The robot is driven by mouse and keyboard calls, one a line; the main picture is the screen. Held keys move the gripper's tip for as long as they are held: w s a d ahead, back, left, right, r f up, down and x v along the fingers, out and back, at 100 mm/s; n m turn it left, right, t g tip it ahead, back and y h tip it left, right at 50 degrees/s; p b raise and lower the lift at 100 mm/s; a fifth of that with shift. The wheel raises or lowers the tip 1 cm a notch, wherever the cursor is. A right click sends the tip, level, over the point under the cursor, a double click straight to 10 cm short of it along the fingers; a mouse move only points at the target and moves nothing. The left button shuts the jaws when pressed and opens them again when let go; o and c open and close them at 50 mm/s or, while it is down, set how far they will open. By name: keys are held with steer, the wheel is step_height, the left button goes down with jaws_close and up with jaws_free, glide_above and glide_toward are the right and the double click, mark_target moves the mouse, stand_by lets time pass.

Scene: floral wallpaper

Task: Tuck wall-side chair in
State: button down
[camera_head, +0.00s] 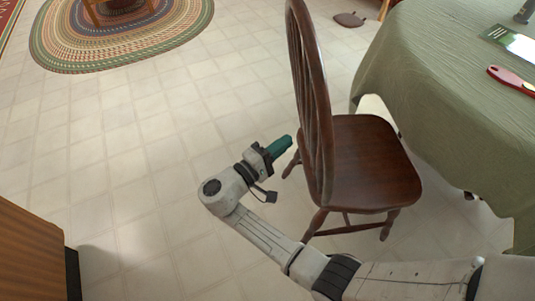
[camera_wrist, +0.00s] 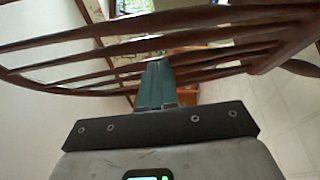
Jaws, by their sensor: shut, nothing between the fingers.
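A dark wooden chair (camera_head: 365,165) with a spindle back stands at the left side of a table covered with a green cloth (camera_head: 440,75). Its seat faces the table and its front edge is close to the cloth. My gripper (camera_head: 286,143) is shut and empty, to the left of the chair back and low, pointing toward it. In the wrist view my gripper's teal fingers (camera_wrist: 156,85) point at the chair's spindles (camera_wrist: 100,55), which cross the picture ahead. I cannot tell whether the fingertips touch the back.
A wooden cabinet (camera_head: 35,255) stands at the lower left. A braided oval rug (camera_head: 120,50) lies at the upper left. A red-handled utensil (camera_head: 510,80) lies on the table. The tiled floor left of the chair is clear.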

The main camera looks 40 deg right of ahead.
steer(key=shift+s+d+r, duration=0.2)
steer(key=shift+s+d, duration=0.55)
steer(key=shift+d, duration=0.05)
steer(key=shift+s+d+r, duration=0.2)
steer(key=shift+s+d, duration=0.55)
steer(key=shift+d, duration=0.05)
steer(key=s+d, duration=0.9)
steer(key=d, duration=0.3)
steer(key=s+d, duration=0.9)
steer(key=d, duration=0.3)
steer(key=shift+d+b, duration=0.4)
steer(key=shift+b, duration=0.05)
steer(key=shift+s, duration=0.1)
